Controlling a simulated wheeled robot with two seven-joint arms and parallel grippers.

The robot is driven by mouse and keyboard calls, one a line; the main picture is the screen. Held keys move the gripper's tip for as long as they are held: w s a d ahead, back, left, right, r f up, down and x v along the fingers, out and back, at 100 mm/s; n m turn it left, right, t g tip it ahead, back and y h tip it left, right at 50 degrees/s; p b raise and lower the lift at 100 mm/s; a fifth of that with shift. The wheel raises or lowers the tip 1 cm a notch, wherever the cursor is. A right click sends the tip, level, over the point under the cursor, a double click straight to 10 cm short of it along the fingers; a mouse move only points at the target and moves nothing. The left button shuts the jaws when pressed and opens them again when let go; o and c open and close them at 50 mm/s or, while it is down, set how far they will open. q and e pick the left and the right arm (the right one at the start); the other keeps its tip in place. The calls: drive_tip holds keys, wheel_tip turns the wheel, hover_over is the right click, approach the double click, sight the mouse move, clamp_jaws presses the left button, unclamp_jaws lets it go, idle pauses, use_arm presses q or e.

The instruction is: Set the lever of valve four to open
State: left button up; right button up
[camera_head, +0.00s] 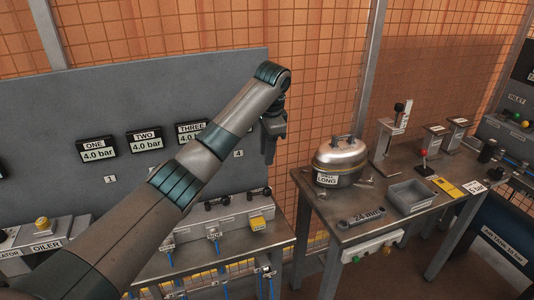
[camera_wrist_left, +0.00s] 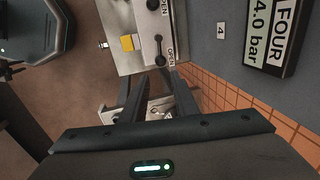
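My left gripper (camera_head: 268,158) hangs fingers down over the right end of the valve bench. In the left wrist view its two dark fingers (camera_wrist_left: 158,88) stand apart with nothing seen between them. The black lever of valve four (camera_wrist_left: 159,49) lies just beyond the fingertips, on a pale plate with an OPEN label beside it. It is near the "4" tag (camera_wrist_left: 221,30) and the FOUR display (camera_wrist_left: 276,35). The fingers do not appear to touch the lever. In the head view my arm hides the FOUR display. My right gripper is not in view.
Another valve lever (camera_wrist_left: 153,5) sits beside this one. A yellow block (camera_head: 258,223) is on the front of the valve bench. The grey panel (camera_head: 60,110) rises behind. To the right, a second table holds a metal pot (camera_head: 340,160) and a grey tray (camera_head: 410,195).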

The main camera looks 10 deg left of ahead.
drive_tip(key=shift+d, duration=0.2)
